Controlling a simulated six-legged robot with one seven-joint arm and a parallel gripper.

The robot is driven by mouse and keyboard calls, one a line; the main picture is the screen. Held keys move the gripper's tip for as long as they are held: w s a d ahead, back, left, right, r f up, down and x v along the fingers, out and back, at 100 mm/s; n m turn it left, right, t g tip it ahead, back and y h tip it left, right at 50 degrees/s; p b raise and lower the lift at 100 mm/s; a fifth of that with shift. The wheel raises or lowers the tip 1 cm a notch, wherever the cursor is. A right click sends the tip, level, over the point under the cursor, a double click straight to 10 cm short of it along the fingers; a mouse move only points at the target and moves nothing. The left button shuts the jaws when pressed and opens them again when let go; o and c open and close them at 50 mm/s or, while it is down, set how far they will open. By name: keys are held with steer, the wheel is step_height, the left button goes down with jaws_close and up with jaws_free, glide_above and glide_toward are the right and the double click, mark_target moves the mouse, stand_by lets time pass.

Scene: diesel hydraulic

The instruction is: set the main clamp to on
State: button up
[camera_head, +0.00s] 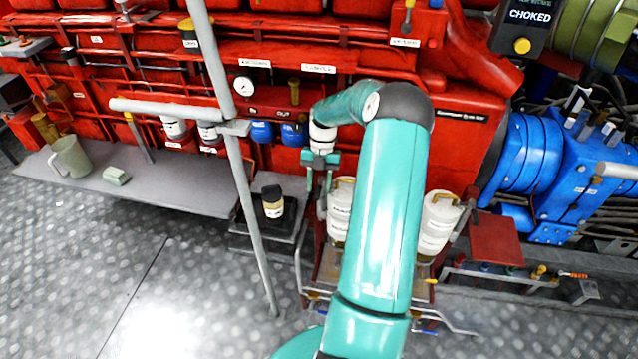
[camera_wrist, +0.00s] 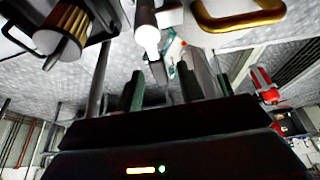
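No part is marked clearly enough for me to tell which is the main clamp. A brass loop handle (camera_head: 345,181) sits atop a white canister (camera_head: 339,212), just right of my gripper (camera_head: 320,182). A brass loop handle also shows large at the top right of the wrist view (camera_wrist: 240,14), outside my fingers. My gripper points down in front of the red engine; its two dark green fingers stand apart in the wrist view (camera_wrist: 161,78). A white-tipped rod (camera_wrist: 148,36) shows beyond the gap; I see nothing held. My arm hides part of the canister area.
A second white canister (camera_head: 438,222) stands right of my arm. A grey post (camera_head: 246,200) rises left of my gripper. Blue filters (camera_head: 292,133) hang behind it. A grey bench (camera_head: 150,180) holds a mug (camera_head: 72,158). Open floor (camera_head: 90,260) lies at front left.

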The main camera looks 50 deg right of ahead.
mark_target(318, 193)
step_height(318, 193, up, 3)
steer(key=s+a+r, duration=0.9)
steer(key=s+r, duration=0.1)
steer(key=shift+s+a, duration=0.15)
steer(key=shift+s, duration=0.1)
steer(key=shift+a+r, duration=0.1)
stand_by(0.6)
